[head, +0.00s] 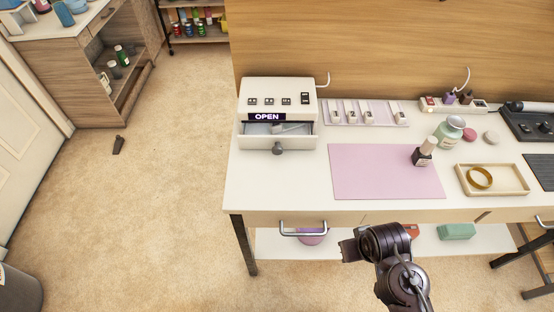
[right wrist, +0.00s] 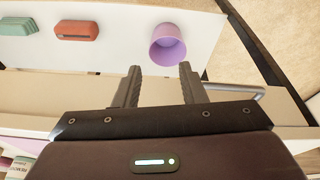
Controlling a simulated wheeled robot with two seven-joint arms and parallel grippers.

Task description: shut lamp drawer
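The lamp box (head: 278,98) is a white unit at the back left of the desk, with a dark "OPEN" label on its front. Its small drawer (head: 304,143) is pulled out below the label, with a round grey knob (head: 278,151) at its front. Something pale lies inside the drawer. My right gripper (head: 350,250) is in front of the desk's front edge, below and to the right of the drawer and apart from it. In the right wrist view, its fingers (right wrist: 160,85) are spread with nothing between them. My left gripper is not in view.
A pink mat (head: 385,172), a dark-capped bottle (head: 423,155) and a tray (head: 510,181) with a gold ring occupy the desk's middle and right. A desk handle (head: 303,229) sticks out at the front. A purple cup (right wrist: 168,47) stands on the lower shelf.

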